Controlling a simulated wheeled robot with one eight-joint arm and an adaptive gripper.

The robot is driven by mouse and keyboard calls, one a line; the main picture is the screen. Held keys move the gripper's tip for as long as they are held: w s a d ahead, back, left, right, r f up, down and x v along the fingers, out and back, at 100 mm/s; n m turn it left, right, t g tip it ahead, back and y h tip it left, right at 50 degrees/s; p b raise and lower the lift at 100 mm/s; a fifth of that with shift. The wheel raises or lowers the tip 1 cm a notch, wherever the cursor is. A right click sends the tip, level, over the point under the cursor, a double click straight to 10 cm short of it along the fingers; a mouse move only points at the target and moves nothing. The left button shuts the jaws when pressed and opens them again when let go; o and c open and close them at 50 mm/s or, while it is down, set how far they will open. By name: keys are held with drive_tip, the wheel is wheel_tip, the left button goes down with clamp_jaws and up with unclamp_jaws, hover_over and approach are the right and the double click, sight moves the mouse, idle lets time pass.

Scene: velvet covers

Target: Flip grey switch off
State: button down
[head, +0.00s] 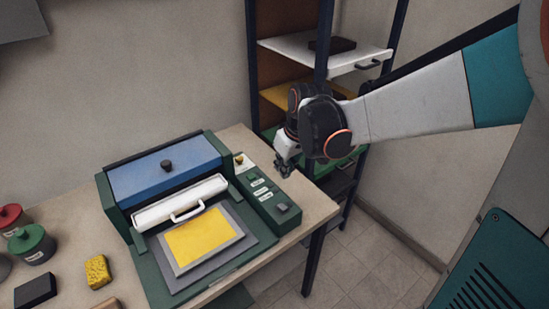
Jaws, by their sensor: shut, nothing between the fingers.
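A green machine (138,235) with a blue lid stands on the table. A narrow green control panel (270,197) runs along its right side. A small grey switch (282,208) sits near the front end of that panel; its position is too small to tell. My gripper (284,172) is shut and empty. In the picture it lies just beyond the panel's right edge, up from the grey switch and apart from it. My arm comes in from the right.
The machine has a white handled bar (181,203) and a yellow sheet (204,239) on its bed. Red-lidded (11,217) and green-lidded (31,244) jars, a yellow sponge (97,271) and a dark block (36,290) lie left. A shelf rack (322,54) stands behind my gripper.

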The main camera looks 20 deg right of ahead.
drive_tip(key=shift+s+r+g, duration=0.25)
drive_tip(key=shift+s+g, duration=0.3)
drive_tip(key=shift+g, duration=0.05)
drive_tip(key=b, duration=0.5)
hover_over(279, 204)
drive_tip(key=f, duration=1.2)
drive_tip(key=shift+s+f, duration=0.3)
drive_tip(key=shift+s, duration=0.05)
drive_tip(key=shift+s+d+f, duration=0.1)
drive_tip(key=shift+s+f, duration=0.05)
drive_tip(key=shift+f, duration=0.45)
